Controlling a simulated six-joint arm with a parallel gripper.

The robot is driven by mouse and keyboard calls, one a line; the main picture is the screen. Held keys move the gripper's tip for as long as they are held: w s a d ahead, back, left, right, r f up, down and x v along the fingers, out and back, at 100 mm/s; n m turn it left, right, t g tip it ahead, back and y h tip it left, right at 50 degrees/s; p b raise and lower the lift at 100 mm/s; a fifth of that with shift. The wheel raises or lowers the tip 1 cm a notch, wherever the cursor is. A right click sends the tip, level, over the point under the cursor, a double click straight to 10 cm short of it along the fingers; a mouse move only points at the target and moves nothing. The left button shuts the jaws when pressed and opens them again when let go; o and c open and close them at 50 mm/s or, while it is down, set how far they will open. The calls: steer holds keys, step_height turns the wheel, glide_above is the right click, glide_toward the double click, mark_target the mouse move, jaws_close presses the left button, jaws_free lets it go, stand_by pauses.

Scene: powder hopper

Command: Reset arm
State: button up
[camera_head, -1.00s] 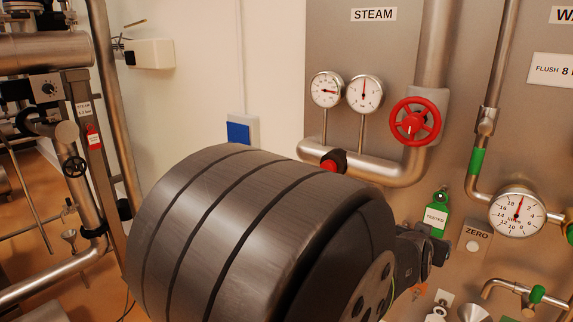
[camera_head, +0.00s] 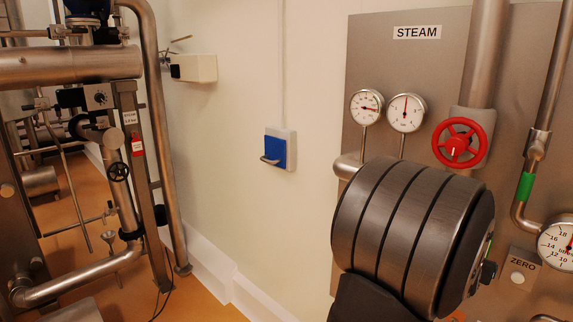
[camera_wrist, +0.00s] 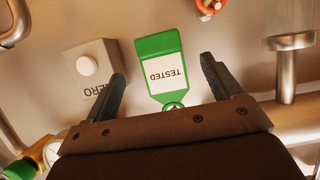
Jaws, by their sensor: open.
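My gripper (camera_wrist: 160,90) shows in the wrist view with its two dark fingers spread apart and nothing held between them. A green tag marked TESTED (camera_wrist: 160,68) appears upside down beyond and between the fingers; I cannot tell how far off it is. In the head view my large dark cylindrical arm link stands in front of the steam panel (camera_head: 372,65) and hides the gripper.
A red handwheel (camera_head: 460,143) and two gauges (camera_head: 406,113) are on the panel above my arm. The ZERO button box (camera_wrist: 92,68) is left of the tag in the wrist view. Pipework (camera_head: 70,66) stands at the left.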

steer(key=shift+x, duration=3)
steer(key=shift+r, duration=0.1)
steer(key=v, duration=1.6)
steer(key=x, duration=1.6)
steer(key=shift+w+d+f, duration=0.2)
steer(key=shift+f, duration=0.05)
steer(key=shift+s+r, duration=0.1)
steer(key=shift+r, duration=0.25)
steer(key=s+a, duration=0.5)
steer(key=shift+s+a+r, duration=0.35)
steer(key=shift+a+r, duration=0.05)
steer(key=shift+r, duration=0.05)
